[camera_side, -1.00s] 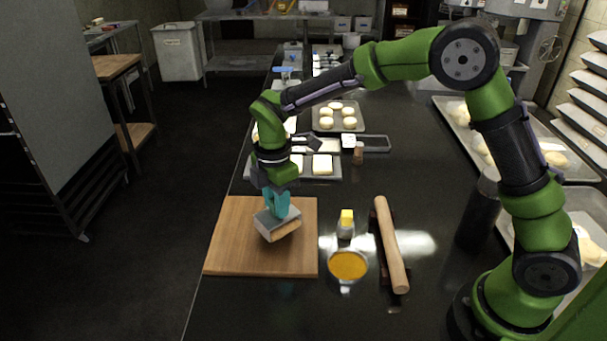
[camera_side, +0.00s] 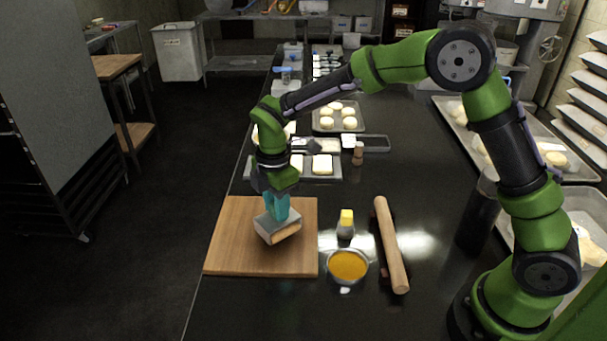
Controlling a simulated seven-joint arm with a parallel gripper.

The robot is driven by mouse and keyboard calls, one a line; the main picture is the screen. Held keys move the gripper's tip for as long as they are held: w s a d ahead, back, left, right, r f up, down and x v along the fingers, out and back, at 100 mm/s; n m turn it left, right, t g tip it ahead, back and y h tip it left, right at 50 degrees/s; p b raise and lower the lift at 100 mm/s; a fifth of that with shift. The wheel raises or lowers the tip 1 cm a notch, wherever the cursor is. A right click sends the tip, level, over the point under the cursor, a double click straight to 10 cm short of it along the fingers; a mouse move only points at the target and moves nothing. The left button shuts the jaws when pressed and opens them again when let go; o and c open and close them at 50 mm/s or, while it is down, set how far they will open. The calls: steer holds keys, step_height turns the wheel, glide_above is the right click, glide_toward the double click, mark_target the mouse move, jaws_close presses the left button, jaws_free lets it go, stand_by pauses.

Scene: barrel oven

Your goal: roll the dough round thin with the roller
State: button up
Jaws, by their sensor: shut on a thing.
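My gripper (camera_side: 276,208), with teal fingers, is shut on a grey block with a tan face (camera_side: 279,226). It holds the block slightly tilted, over the middle of the wooden board (camera_side: 235,255). I cannot tell whether the block touches the board. The roller (camera_side: 391,245), a long pale wooden pin, lies to the right of the board on a dark support, apart from my gripper. No dough round shows on the bare part of the board; the block and gripper hide some of its middle.
A bowl of orange-yellow liquid (camera_side: 347,266) and a small yellow-topped container (camera_side: 346,224) stand between board and roller. A dark bottle (camera_side: 479,212) stands right. Trays of pale dough pieces (camera_side: 338,117) lie behind.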

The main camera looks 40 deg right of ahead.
steer(key=shift+w+d+f, duration=0.1)
steer(key=shift+w+f, duration=0.1)
steer(key=shift+w, duration=1.05)
steer(key=shift+w+r, duration=0.1)
steer(key=shift+w, duration=0.6)
steer(key=shift+s, duration=0.15)
steer(key=shift+s+r, duration=0.2)
steer(key=shift+s, duration=0.65)
steer(key=shift+s, duration=0.15)
steer(key=shift+s+f, duration=0.25)
steer(key=shift+s, duration=0.6)
steer(key=shift+w+r, duration=0.15)
steer(key=shift+w, duration=1.9)
steer(key=shift+s, duration=0.1)
